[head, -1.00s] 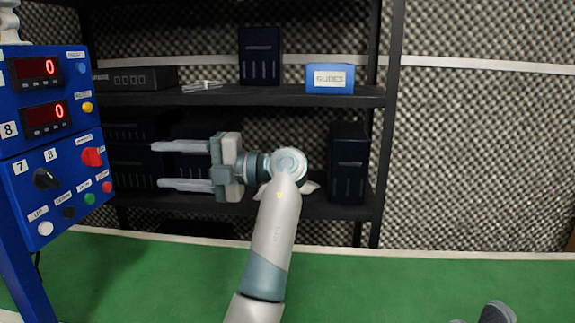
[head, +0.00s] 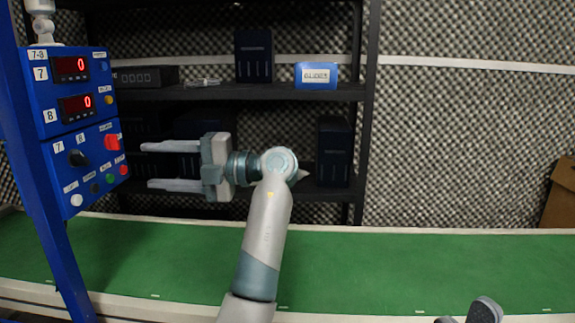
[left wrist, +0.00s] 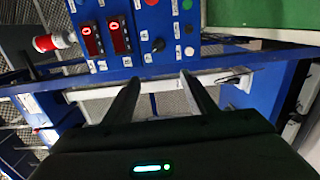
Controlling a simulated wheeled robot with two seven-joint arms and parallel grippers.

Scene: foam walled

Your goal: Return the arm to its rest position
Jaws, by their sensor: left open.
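My left gripper (head: 146,166) is open and empty in the head view, its two fingers pointing left. Its arm (head: 268,222) rises from the bottom of the picture, over the green belt and in front of the dark shelf. In the left wrist view the two dark fingers (left wrist: 158,82) stand apart with nothing between them. At the bottom right of the head view, grey tips (head: 484,312) show that look like part of my right gripper; the rest is out of the picture.
A blue control panel (head: 92,145) with red displays stands left of the left gripper; it also shows in the left wrist view (left wrist: 130,30). A black shelf (head: 215,93) holds a blue labelled box (head: 316,75) and dark cases. The green belt (head: 420,270) is clear.

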